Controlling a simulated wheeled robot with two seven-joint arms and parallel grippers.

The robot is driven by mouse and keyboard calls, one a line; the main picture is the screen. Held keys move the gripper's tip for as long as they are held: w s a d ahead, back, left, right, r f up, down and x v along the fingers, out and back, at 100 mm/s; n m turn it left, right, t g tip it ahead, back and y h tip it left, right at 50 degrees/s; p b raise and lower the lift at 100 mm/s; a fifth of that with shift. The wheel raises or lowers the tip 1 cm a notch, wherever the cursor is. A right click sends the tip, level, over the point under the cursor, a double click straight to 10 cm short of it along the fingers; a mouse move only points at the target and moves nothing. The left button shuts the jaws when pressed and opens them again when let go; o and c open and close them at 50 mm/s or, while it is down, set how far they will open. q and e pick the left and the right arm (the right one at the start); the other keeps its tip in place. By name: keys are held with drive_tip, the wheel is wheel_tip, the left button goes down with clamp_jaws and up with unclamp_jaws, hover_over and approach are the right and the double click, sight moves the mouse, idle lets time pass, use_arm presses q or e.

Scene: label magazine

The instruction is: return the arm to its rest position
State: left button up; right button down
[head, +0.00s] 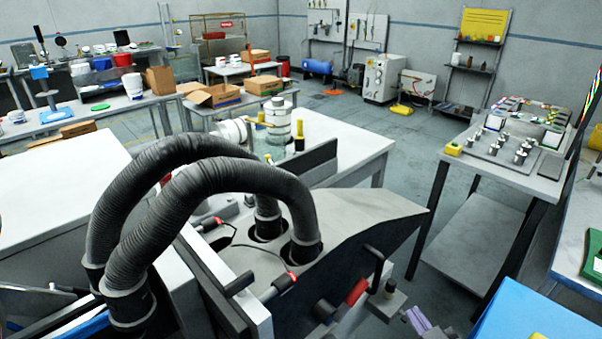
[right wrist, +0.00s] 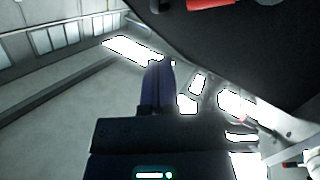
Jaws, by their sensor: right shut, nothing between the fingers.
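The fingers look apart from the machine's dark underside (right wrist: 260,45), which fills the upper right of that view. My left gripper does not show in either view.
The grey machine (head: 375,208) with two black corrugated hoses (head: 222,185) fills the middle. A red-gripped handle (head: 356,292) sticks out near my right gripper. A table with metal parts (head: 480,165) stands at right, a blue surface (head: 535,312) at lower right. Floor between is clear.

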drive_tip(key=s+a+f+m+g+h, duration=0.1)
drive_tip(key=s+a+f+m+g, duration=0.2)
drive_tip(key=s+g, duration=0.4)
drive_tip(key=s+a+f+m+g+h, duration=0.1)
drive_tip(key=s+a+f+g, duration=0.1)
drive_tip(key=s+a+g, duration=0.5)
drive_tip(key=s+d+f+b, duration=0.1)
drive_tip(key=s+f+b, duration=0.1)
drive_tip(key=f, duration=0.8)
drive_tip(key=s+d+f+b, duration=0.1)
drive_tip(key=s+f, duration=0.1)
drive_tip(key=f, duration=0.8)
use_arm(q)
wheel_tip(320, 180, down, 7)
drive_tip(key=b, duration=0.3)
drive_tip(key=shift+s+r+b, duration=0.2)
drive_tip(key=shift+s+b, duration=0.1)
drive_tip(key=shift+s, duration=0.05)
use_arm(e)
drive_tip(key=s+d+f+n+g, duration=0.1)
drive_tip(key=s+d+f, duration=0.2)
drive_tip(key=s+f, duration=1.1)
drive_tip(key=shift+s+d+f+g, duration=0.2)
drive_tip(key=shift+s+f+g, duration=0.1)
drive_tip(key=shift+f, duration=0.45)
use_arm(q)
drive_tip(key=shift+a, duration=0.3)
